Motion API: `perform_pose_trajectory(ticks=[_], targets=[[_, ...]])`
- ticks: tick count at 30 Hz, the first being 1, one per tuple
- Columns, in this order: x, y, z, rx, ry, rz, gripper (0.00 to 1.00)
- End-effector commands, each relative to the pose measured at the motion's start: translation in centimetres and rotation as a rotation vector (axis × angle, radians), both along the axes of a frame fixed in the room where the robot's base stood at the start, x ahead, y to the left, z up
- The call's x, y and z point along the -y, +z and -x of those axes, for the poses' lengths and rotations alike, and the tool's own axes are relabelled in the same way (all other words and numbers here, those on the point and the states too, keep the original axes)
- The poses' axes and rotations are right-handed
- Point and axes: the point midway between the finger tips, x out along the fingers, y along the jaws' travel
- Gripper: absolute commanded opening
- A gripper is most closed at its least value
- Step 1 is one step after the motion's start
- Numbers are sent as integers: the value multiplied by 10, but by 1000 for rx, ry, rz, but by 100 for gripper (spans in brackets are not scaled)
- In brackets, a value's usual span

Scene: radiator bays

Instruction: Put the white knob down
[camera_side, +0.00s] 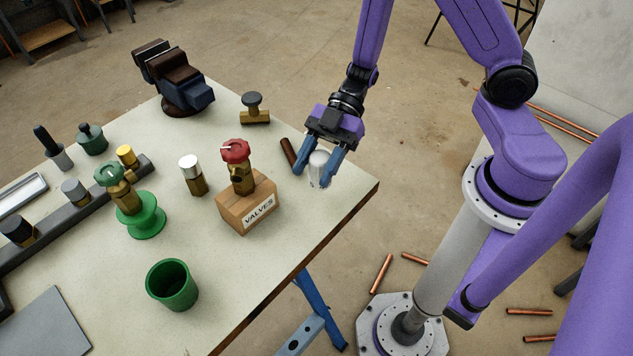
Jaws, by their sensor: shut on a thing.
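The white knob (318,170) is a small pale, rounded piece with a greyish lower part. My gripper (317,163) is shut on it, with a blue finger on either side. The knob is over the right end of the pale workbench (328,218), near its corner. I cannot tell whether its lower end touches the bench top or hangs just above it.
A dark brown rod (288,153) lies close left of my gripper. A wooden VALVES block (262,212) carries a red-topped valve (236,165). A white-capped brass valve (191,174), green cup (172,286) and vise (175,78) stand farther left. Bare bench lies in front.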

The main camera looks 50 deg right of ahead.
Motion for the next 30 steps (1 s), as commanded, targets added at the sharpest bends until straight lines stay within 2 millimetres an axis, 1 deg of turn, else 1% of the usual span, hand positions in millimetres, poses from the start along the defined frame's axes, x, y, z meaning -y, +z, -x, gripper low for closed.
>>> perform_pose_trajectory(ticks=[1, 8, 12, 16, 30], targets=[[0, -5, 0, -2, -1, 0, 14], [0, -16, 0, -2, -1, 0, 14], [0, -32, 0, -2, 0, -1, 14], [0, -42, 0, -1, -2, -1, 14], [-1, -48, 0, 0, -1, -1, 14]])
